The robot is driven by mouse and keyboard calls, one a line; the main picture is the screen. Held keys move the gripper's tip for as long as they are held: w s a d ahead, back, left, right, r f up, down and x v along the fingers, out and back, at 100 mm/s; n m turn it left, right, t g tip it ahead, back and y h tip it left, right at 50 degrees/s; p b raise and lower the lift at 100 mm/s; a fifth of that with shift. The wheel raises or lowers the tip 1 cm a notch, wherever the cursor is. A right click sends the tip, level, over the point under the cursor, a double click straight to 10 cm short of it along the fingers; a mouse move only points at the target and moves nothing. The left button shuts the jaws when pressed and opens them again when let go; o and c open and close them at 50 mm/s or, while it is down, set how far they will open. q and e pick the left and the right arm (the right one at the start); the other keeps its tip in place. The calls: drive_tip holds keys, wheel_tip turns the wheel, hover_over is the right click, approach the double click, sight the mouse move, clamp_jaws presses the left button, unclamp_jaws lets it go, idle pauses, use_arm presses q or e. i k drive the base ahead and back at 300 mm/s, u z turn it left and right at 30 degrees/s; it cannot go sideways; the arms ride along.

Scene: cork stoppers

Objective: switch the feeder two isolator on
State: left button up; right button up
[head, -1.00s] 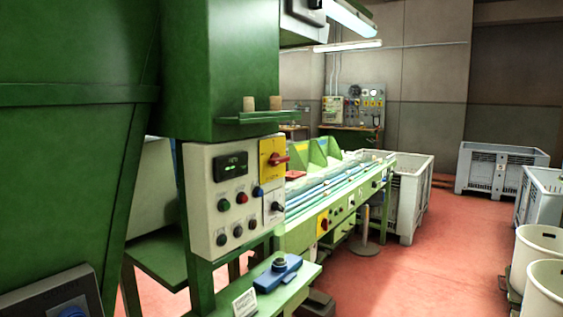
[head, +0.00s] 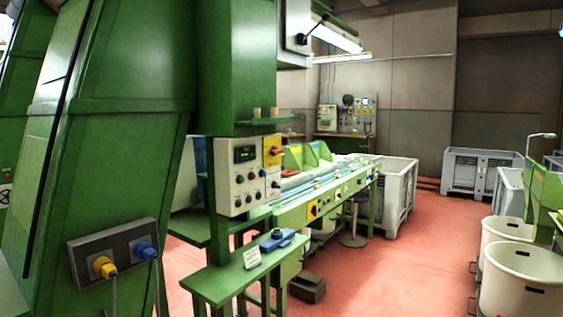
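No label that I can read names the feeder two isolator. A red rotary handle on a yellow plate (head: 273,151) sits at the top right of the cream control panel (head: 236,176) on the green machine. In the earlier frame its red handle looks roughly level; now it is too small to read. A second red and yellow switch (head: 313,210) is on the front of the long green bench behind. A dark round switch on a pale plate (head: 5,197) is cut by the left edge. Neither gripper shows.
A socket box with yellow and blue plugs (head: 112,255) is on the near green housing at left. A low green table (head: 217,287) with a blue device (head: 278,240) stands below the panel. White tubs (head: 521,283) stand at right. Red floor (head: 410,270) is clear between.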

sight(273, 150)
drive_tip(key=z, duration=1.15)
drive_tip(key=i, duration=1.1)
drive_tip(key=u, duration=0.3)
